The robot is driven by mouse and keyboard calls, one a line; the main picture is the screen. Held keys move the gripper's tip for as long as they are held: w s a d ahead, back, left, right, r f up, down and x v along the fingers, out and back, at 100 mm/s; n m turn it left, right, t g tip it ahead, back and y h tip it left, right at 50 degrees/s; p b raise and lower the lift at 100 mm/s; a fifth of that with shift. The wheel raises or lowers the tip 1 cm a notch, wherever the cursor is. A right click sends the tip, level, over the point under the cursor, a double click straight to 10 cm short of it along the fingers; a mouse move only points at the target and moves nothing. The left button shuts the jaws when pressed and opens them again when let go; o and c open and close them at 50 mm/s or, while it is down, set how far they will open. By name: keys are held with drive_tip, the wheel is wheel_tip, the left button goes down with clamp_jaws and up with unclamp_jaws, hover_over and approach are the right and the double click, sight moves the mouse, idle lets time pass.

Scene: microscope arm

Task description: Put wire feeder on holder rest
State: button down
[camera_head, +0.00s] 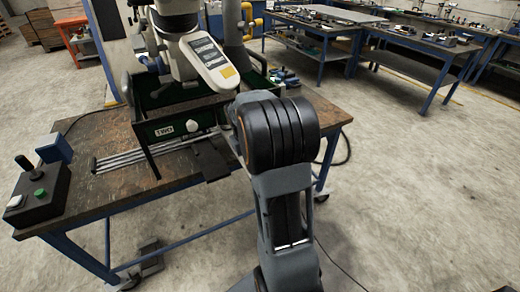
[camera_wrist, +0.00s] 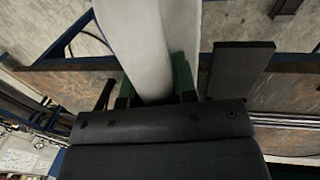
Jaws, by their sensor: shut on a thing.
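My gripper (camera_wrist: 155,85) shows in the wrist view, with a green finger on each side of a long, smooth, pale grey body (camera_wrist: 148,40). It is shut on this body, which runs up out of the frame. I cannot tell for sure that it is the wire feeder. A flat black plate (camera_wrist: 238,68) stands just right of the gripper; I cannot tell whether it belongs to the holder rest. A white microscope arm (camera_head: 190,50) with a keypad hangs over the bench.
The bench (camera_head: 105,195) carries a green open box (camera_head: 165,130) with a white label. Metal rods (camera_head: 135,160) lie in front of it. Other benches stand behind; the floor at right is clear.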

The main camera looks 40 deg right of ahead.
drive_tip(key=w+a+p, duration=0.1)
drive_tip(key=w+a, duration=0.1)
drive_tip(key=a, duration=0.9)
wheel_tip(320, 180, down, 7)
drive_tip(key=shift+d, duration=0.2)
drive_tip(key=c, duration=1)
unclamp_jaws()
drive_tip(key=shift+o, duration=0.4)
wheel_tip(320, 180, up, 11)
drive_tip(key=a, duration=0.2)
drive_tip(key=s+a+r+n+t+y, duration=0.1)
drive_tip(key=s+a, duration=0.3)
drive_tip(key=s, duration=0.4)
drive_tip(key=s+a+r+n+t+y, duration=0.1)
drive_tip(key=s+a+r+t, duration=0.2)
drive_tip(key=s, duration=0.5)
drive_tip(key=shift+a, duration=0.4)
